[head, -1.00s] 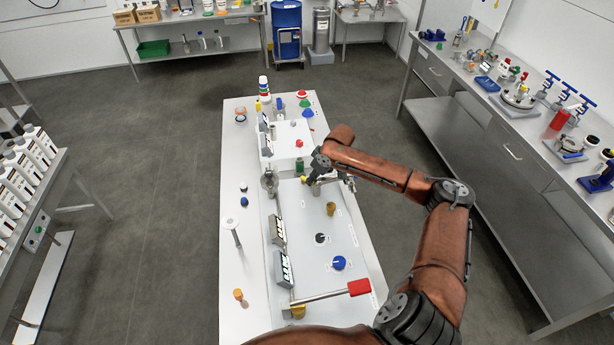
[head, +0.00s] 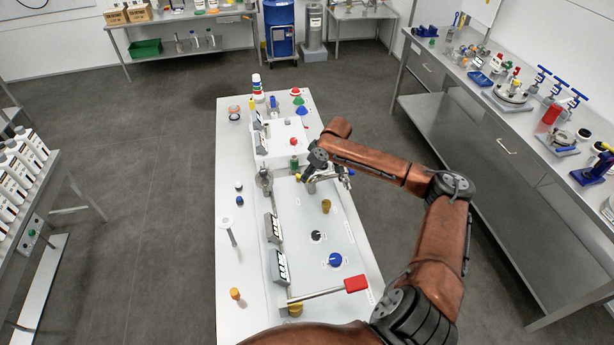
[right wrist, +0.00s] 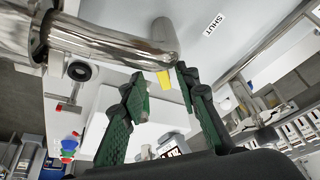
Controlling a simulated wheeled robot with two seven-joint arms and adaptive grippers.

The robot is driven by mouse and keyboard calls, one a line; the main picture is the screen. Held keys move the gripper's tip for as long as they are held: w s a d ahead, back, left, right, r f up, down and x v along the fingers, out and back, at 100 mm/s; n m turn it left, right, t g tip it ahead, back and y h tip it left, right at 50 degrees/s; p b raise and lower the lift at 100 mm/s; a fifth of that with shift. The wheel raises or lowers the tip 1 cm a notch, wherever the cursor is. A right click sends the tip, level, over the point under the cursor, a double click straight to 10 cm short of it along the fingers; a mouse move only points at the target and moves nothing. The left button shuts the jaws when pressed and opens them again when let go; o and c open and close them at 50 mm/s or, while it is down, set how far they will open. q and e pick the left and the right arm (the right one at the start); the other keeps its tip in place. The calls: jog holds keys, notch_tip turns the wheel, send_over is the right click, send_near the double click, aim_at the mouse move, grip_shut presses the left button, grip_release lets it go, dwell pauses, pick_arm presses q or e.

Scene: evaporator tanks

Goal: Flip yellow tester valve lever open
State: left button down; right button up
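The yellow lever (right wrist: 163,79) shows in the right wrist view as a small yellow piece below the end of a shiny metal pipe (right wrist: 110,38). In the head view a small yellow spot (head: 298,177) shows beside my right gripper (head: 312,180). My right gripper (right wrist: 161,75) is open, with its two green-padded fingers apart. The yellow piece appears between the fingertips; I cannot tell whether either finger touches it. A label reading SHUT (right wrist: 214,25) is on the pale panel near the pipe. The rest of the lever is hidden. My left gripper is not in view.
The white bench (head: 245,285) carries a red-handled lever (head: 355,284), a blue knob (head: 335,260), a black knob (head: 316,236) and an ochre knob (head: 326,206). Small displays (head: 280,266) stand along its left side. The floor left of the bench is clear.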

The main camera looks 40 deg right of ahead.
jog(key=v, duration=1)
jog(key=shift+f, duration=0.1)
